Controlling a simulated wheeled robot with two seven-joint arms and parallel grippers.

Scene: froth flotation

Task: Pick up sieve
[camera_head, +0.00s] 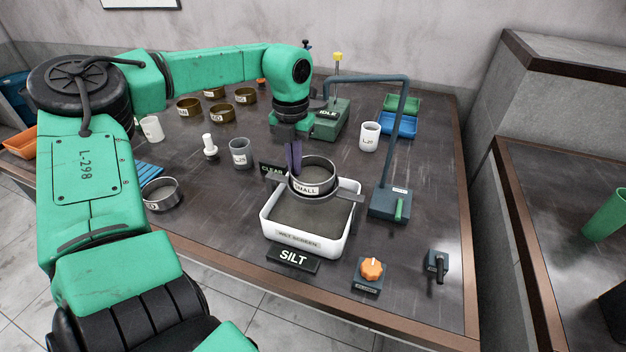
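The sieve (316,183) is a round grey metal pan labelled SMALL. It sits upright in a flat ring holder (343,196) above a white tray labelled SILT SCREEN (305,245). My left gripper (294,172) points down at the sieve's back-left rim. Its narrow dark fingers are close together and overlap the rim in this view. I cannot tell whether they grip the wall or only stand beside it. My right gripper is not in view.
A bent blue-grey pipe stand (390,203) rises right of the tray. An orange knob (372,269) and a small lever box (437,263) are front right. A grey cup (240,153), another round pan (160,194) and several brown bowls stand to the left.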

